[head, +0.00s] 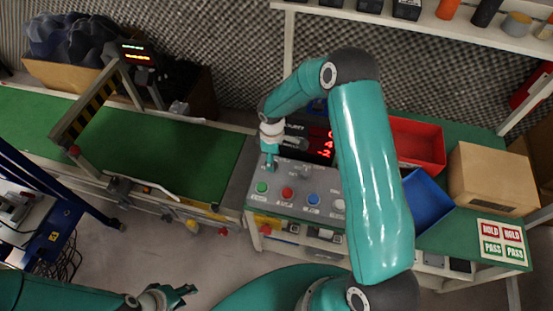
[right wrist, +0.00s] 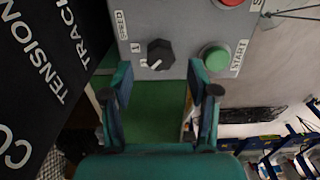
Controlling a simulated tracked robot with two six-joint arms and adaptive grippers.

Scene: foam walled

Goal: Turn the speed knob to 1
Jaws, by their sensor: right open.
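The speed knob (right wrist: 160,54) is black and sits on the grey control panel (right wrist: 185,22), beside the printed word SPEED, in the right wrist view. A white mark shows at its lower edge in that picture, and a small "1" label (right wrist: 135,47) is at its left. My right gripper (right wrist: 158,72) is open, its two fingers apart and pointing at the panel, with the knob ahead between the fingertips. In the head view my right gripper (head: 270,158) is over the panel's left end, hiding the knob there. My left gripper (head: 180,292) is low at the left, empty, fingers apart.
A green START button (right wrist: 215,58) is close to one fingertip. Red (head: 287,193) and blue (head: 313,199) buttons line the panel's front, with a red display (head: 320,143) behind. A green conveyor (head: 160,150) lies left; red (head: 418,140) and blue (head: 425,200) bins stand right.

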